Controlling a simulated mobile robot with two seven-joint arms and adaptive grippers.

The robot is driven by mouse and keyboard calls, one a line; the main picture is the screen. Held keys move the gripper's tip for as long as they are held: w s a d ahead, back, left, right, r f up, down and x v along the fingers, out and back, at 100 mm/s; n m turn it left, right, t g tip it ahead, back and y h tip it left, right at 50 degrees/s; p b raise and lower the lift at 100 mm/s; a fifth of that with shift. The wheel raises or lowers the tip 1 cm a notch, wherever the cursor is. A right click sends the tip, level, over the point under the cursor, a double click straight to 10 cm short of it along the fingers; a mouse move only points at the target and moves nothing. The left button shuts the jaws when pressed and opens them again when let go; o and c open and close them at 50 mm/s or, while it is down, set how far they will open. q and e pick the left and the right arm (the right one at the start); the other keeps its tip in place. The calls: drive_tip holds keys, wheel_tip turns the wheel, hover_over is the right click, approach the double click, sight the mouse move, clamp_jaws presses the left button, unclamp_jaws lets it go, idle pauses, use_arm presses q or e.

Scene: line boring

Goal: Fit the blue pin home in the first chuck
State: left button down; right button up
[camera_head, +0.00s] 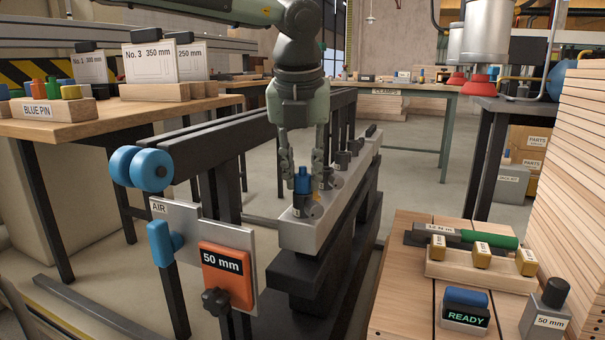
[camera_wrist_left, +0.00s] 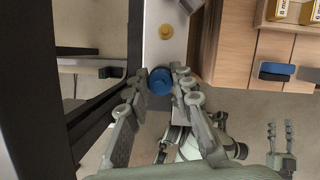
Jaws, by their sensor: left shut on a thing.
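My left gripper (camera_head: 301,170) points down over the near end of the grey rail and is shut on the blue pin (camera_head: 302,182). The pin looks upright, directly over the first chuck (camera_head: 299,206), the nearest on the rail. I cannot tell how deep its lower end sits in the chuck. In the left wrist view, the round blue top of the pin (camera_wrist_left: 160,80) shows between the two fingertips of my left gripper (camera_wrist_left: 160,76). My right gripper (camera_wrist_left: 281,130) shows at the right of that view, its fingers apart and empty.
More chucks (camera_head: 342,160) stand farther along the rail (camera_head: 292,236). An orange 50 mm block (camera_head: 227,274) and blue rollers (camera_head: 142,168) are at the near left. A wooden bench (camera_head: 398,300) with a READY box (camera_head: 465,312) is at right. A BLUE PIN rack (camera_head: 60,108) is at far left.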

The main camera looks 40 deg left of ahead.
use_arm(q)
drive_tip(key=shift+f, duration=0.2)
drive_tip(key=c, duration=1.2)
unclamp_jaws()
drive_tip(key=shift+p+v, duration=1.9)
drive_tip(key=shift+v, duration=2.15)
